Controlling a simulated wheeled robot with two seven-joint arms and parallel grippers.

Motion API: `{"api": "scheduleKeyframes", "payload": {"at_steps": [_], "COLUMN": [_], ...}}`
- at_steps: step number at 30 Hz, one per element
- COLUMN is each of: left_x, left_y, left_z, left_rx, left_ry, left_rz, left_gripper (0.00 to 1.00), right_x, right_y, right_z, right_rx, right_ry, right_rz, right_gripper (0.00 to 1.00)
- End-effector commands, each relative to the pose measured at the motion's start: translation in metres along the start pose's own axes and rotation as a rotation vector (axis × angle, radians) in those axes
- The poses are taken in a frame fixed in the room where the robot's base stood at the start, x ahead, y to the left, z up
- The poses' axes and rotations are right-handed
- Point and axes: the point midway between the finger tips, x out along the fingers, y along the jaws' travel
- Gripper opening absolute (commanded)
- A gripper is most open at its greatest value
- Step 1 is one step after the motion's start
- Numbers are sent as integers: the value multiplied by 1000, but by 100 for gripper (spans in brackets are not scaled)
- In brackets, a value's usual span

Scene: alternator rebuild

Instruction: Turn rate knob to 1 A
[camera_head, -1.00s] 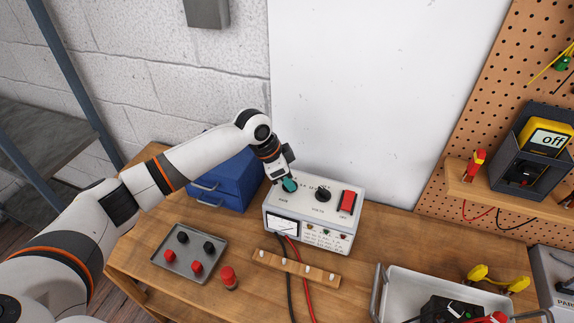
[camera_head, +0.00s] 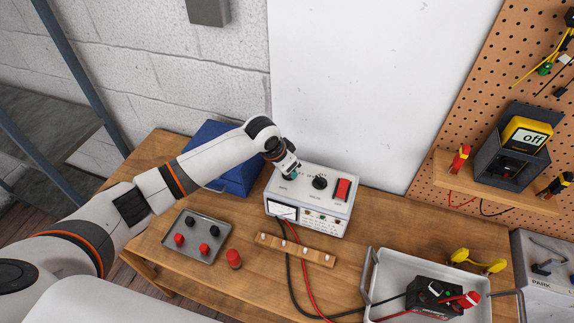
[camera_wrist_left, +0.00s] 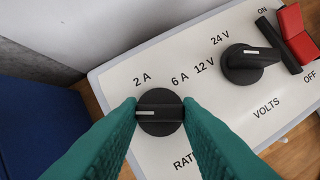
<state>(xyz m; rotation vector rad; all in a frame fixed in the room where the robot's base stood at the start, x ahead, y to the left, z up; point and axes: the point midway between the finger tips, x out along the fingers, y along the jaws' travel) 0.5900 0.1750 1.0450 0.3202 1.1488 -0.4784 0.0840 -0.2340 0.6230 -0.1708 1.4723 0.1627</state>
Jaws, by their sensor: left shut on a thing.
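The grey-white charger box (camera_head: 330,200) stands on the wooden bench. In the left wrist view the black rate knob (camera_wrist_left: 160,112) sits on its panel (camera_wrist_left: 205,115), with its white mark pointing left, below the "2 A" label. "6 A" is at the knob's upper right; no "1 A" label is visible, and the fingers cover part of the panel. My left gripper (camera_head: 293,174) is over the panel's rear left, its teal fingers (camera_wrist_left: 160,115) shut on the rate knob from both sides. In the head view it hides the knob. My right gripper is not in view.
The black volts knob (camera_wrist_left: 245,62) and red switch (camera_wrist_left: 297,32) are right of the rate knob. A blue box (camera_head: 235,178) stands close left of the charger. A terminal tray (camera_head: 180,247), wooden strip (camera_head: 298,250) and cables lie in front.

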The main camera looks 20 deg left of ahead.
Motion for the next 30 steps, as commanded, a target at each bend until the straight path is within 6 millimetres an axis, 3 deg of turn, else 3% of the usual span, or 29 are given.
{"api": "scheduleKeyframes", "payload": {"at_steps": [8, 9, 13, 23, 30], "left_x": [-1, -1, -1, -3, -39], "left_y": [1, 1, 1, 0, 1], "left_z": [2, 2, 1, 0, 0], "left_rx": [-3, -3, -2, -1, 2], "left_ry": [-4, -4, -3, -3, -7], "left_rz": [2, 2, 1, 0, 2], "left_gripper": [8, 34, 53, 53, 53], "right_x": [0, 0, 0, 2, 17], "right_y": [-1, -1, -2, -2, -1], "right_z": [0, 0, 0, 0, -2], "right_rx": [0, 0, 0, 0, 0], "right_ry": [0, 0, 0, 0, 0], "right_rz": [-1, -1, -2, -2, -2], "right_gripper": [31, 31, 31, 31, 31]}}
